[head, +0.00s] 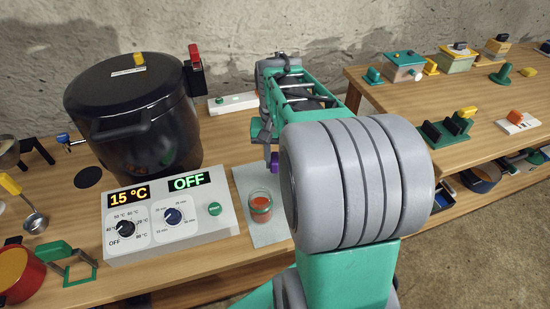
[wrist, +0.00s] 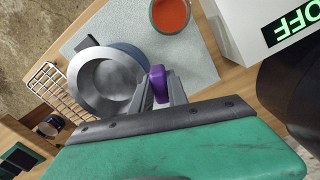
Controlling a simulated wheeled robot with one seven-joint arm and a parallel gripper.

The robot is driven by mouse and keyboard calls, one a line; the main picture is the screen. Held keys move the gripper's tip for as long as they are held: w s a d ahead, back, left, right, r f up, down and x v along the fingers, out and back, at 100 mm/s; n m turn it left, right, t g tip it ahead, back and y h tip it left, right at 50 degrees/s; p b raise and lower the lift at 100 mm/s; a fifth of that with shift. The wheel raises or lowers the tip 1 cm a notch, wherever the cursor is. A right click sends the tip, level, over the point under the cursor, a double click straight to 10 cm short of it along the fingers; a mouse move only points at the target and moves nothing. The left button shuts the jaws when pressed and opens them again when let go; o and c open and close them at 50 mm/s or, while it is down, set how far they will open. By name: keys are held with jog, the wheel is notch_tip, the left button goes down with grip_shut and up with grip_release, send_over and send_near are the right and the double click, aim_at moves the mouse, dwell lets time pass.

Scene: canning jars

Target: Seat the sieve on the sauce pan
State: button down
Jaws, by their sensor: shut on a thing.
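My gripper (wrist: 157,92) is shut on a purple grip (wrist: 159,82), which looks like the handle of the sieve. The sieve (wrist: 88,88), a grey metal bowl with a wide rim, is beside my fingers in the wrist view. A blue-grey round vessel with a dark handle (wrist: 86,42), likely the sauce pan, shows partly from under the sieve. The sieve looks offset from it toward the lower left; whether they touch I cannot tell. In the head view my arm hides both, and only a bit of purple (head: 274,163) shows.
A glass jar of red sauce (head: 261,207) stands on the grey mat (wrist: 205,66), close to the pan. A control box (head: 170,221) and large black canner (head: 135,125) are to its left in the head view. A wire rack (wrist: 45,80) borders the pan in the wrist view.

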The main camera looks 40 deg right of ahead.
jog(key=shift+f+b, duration=0.65)
jog(key=shift+f, duration=0.55)
jog(key=c, duration=1.2)
grip_release()
jog(key=shift+r, duration=0.1)
notch_tip(320, 180, up, 8)
jog(key=shift+f, duration=0.15)
